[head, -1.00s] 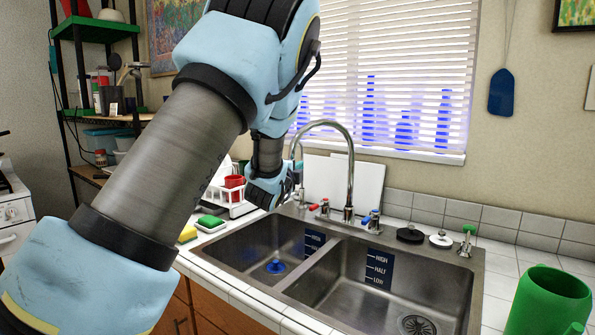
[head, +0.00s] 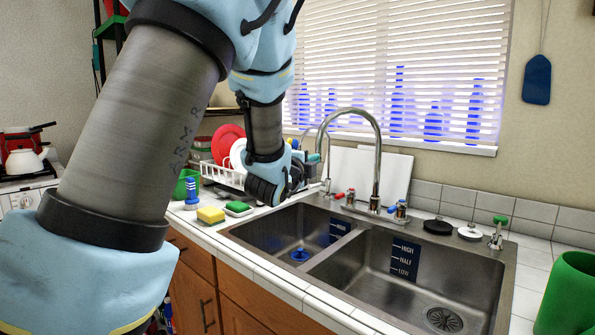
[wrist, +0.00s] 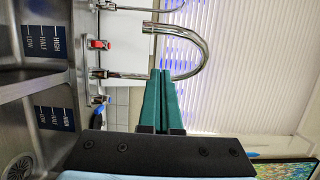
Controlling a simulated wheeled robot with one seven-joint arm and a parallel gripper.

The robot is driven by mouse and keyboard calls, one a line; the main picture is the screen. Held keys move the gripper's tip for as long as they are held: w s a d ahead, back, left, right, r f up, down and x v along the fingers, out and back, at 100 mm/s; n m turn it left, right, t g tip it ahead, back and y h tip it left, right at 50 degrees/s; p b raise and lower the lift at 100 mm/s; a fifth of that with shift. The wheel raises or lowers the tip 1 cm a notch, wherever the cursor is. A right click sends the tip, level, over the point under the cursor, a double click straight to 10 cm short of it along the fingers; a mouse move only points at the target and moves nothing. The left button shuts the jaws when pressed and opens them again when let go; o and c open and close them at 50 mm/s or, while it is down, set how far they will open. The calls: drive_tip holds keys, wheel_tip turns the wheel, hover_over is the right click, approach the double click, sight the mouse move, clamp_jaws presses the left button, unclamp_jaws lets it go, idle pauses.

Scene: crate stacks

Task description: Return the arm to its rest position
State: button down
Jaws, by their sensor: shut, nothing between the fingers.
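My gripper shows in the wrist view (wrist: 161,78) as two green fingers pressed together with nothing between them. In the head view my light blue and grey arm crosses the left half of the picture, and its wrist end hangs near the back left of the sink (head: 400,262). My fingers are mostly hidden behind the wrist there. In the wrist view the faucet (wrist: 198,45) stands behind the fingertips; I cannot tell how large the gap is.
A dish rack (head: 222,176) with plates stands behind my wrist. A yellow sponge (head: 211,215) and a green sponge (head: 238,209) lie on the counter. A green container (head: 570,300) stands at the right. A stove with a kettle (head: 26,162) is at far left.

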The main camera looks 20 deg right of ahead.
drive_tip(key=w+a+f+n+g+y, duration=0.1)
drive_tip(key=a+f+n+y, duration=0.45)
drive_tip(key=a, duration=0.45)
drive_tip(key=a+f+n+g+y, duration=0.2)
drive_tip(key=a+f+n+y, duration=0.2)
drive_tip(key=a+f+n, duration=0.45)
drive_tip(key=s+a+f+n+g+y, duration=0.1)
drive_tip(key=s+a+n+g, duration=0.3)
drive_tip(key=s+a, duration=0.4)
drive_tip(key=s+a+f+n+g+y, duration=0.2)
drive_tip(key=s+a+f+n+g, duration=0.2)
drive_tip(key=s+a+n, duration=0.3)
drive_tip(key=s+a, duration=0.2)
drive_tip(key=s, duration=0.1)
drive_tip(key=shift+s+a+n, duration=0.3)
drive_tip(key=shift+s, duration=0.1)
